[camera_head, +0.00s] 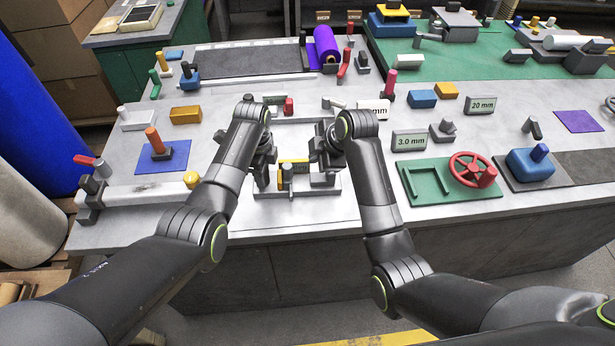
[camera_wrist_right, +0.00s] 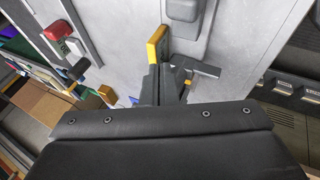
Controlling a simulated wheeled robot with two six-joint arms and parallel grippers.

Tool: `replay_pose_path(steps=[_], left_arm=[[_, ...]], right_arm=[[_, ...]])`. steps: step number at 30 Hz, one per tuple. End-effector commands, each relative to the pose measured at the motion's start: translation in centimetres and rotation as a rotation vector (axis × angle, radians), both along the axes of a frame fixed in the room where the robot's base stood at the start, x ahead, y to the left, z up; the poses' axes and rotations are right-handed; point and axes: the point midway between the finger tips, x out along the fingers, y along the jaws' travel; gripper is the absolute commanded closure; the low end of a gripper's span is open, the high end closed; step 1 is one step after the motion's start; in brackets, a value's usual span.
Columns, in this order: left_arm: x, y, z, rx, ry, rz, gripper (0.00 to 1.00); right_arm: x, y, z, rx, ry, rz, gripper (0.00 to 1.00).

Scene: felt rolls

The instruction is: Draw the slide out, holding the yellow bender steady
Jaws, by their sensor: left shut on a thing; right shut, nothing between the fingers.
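The yellow bender (camera_head: 293,163) sits on a grey base near the front edge of the bench, between my two grippers in the head view. My left gripper (camera_head: 272,163) is at its left side, shut on it; the arm hides most of the contact. My right gripper (camera_head: 318,160) is at its right side, shut and empty. In the right wrist view, the shut fingers (camera_wrist_right: 164,84) are close to a yellow plate (camera_wrist_right: 157,46) and a short grey bar (camera_wrist_right: 197,66), which may be the slide. I cannot tell whether they touch it.
A red-capped piece (camera_head: 289,106) stands behind the bender. A green plate with a red handwheel (camera_head: 471,170) lies to the right, and a blue mat with an orange peg (camera_head: 154,142) to the left. Several gauge blocks stand around. The bench's front strip (camera_head: 300,225) is bare.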

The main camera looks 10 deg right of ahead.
Motion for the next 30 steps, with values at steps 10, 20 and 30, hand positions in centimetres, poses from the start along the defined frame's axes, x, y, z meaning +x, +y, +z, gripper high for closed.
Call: replay_pose_path(steps=[10, 20, 30], left_arm=[[-0.25, 0.16, -0.39, 0.004, 0.009, 0.001, 0.48], [-0.13, 0.08, -0.20, 0.002, 0.005, 0.000, 0.30], [-0.10, 0.06, -0.14, 0.001, 0.004, 0.000, 0.00]], right_arm=[[0.02, -0.03, -0.06, 0.000, 0.000, 0.000, 1.00], [0.02, -0.03, -0.04, 0.000, -0.001, 0.000, 1.00], [0.01, -0.03, -0.03, 0.000, -0.001, 0.000, 1.00]])
